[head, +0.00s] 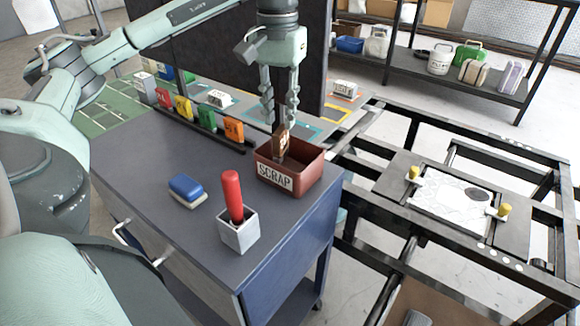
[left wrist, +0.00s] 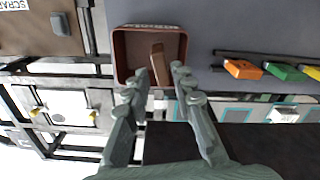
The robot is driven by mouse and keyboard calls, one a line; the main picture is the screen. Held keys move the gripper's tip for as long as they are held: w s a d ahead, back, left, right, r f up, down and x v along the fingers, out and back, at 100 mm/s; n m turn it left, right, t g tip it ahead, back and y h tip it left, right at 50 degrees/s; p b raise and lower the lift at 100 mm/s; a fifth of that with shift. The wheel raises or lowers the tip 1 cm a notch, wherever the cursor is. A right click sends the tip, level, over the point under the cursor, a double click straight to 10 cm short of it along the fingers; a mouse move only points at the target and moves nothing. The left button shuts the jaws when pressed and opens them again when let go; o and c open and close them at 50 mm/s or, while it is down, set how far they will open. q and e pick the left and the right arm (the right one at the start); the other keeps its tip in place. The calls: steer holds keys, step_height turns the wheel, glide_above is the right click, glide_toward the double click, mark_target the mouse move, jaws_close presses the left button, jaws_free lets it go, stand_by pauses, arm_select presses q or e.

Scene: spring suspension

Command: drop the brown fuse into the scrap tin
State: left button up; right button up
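The scrap tin (head: 311,176) is a red-brown open box with a SCRAP label on the grey cart top, near its right edge. The brown fuse (head: 281,143) stands tilted at the tin's mouth, its lower part hidden by the front wall. My left gripper (head: 281,122) points down right above it with its fingers spread apart. In the left wrist view, the fuse (left wrist: 158,62) shows inside the outline of the tin (left wrist: 120,57), ahead of the open fingers (left wrist: 160,75). I cannot tell whether it rests on the bottom. My right gripper is not in view.
A blue eraser-like block (head: 187,189) and a grey cup (head: 238,232) with a red-handled tool (head: 232,192) are in front. A black frame (head: 400,226) stands at right.

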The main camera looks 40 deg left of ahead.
arm_select(q)
steer(key=shift+o, duration=0.9)
step_height(320, 180, up, 12)
stand_by(0.3)
stand_by(0.6)
